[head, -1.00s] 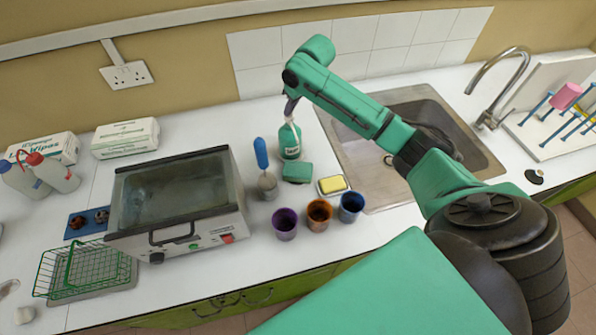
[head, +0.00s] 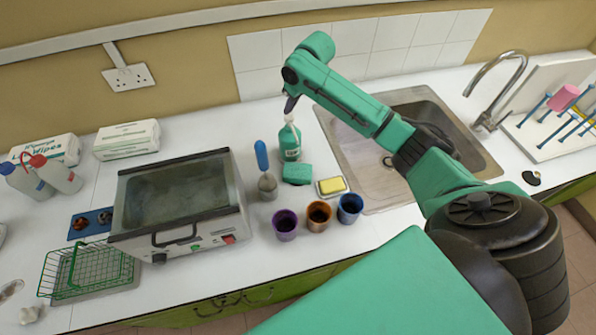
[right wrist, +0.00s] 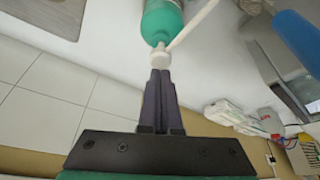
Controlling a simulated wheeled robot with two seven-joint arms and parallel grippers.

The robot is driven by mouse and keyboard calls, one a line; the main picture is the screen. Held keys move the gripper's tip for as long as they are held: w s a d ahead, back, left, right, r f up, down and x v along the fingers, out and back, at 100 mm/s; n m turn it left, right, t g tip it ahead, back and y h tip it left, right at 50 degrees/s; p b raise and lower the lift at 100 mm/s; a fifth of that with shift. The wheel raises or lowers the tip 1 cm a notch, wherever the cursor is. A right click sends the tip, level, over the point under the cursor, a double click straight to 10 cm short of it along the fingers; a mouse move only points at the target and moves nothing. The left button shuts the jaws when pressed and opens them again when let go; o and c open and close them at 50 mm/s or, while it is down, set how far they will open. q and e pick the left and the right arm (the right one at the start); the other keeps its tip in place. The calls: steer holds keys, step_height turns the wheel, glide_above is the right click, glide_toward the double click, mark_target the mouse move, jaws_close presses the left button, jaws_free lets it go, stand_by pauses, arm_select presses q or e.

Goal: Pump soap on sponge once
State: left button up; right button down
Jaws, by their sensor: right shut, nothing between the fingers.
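The green soap bottle (head: 290,144) stands upright on the counter near the wall, left of the sink. Its white pump head (head: 289,118) is on top, and its nozzle points out to one side in the right wrist view (right wrist: 190,25). A green sponge (head: 297,174) lies on the counter just in front of the bottle. My right gripper (head: 291,104) is shut and empty, pointing down right over the pump head. In the right wrist view the fingertips (right wrist: 160,76) are very close to the pump head; I cannot tell whether they touch. My left gripper is out of view.
A blue-handled brush (head: 262,160) stands left of the bottle. A yellow sponge (head: 332,185) on a dish and purple, orange and blue cups (head: 319,216) are in front. The water bath (head: 180,205) is left and the sink (head: 410,135) right.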

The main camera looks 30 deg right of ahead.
stand_by(0.4)
step_height(320, 180, up, 6)
stand_by(0.5)
stand_by(0.4)
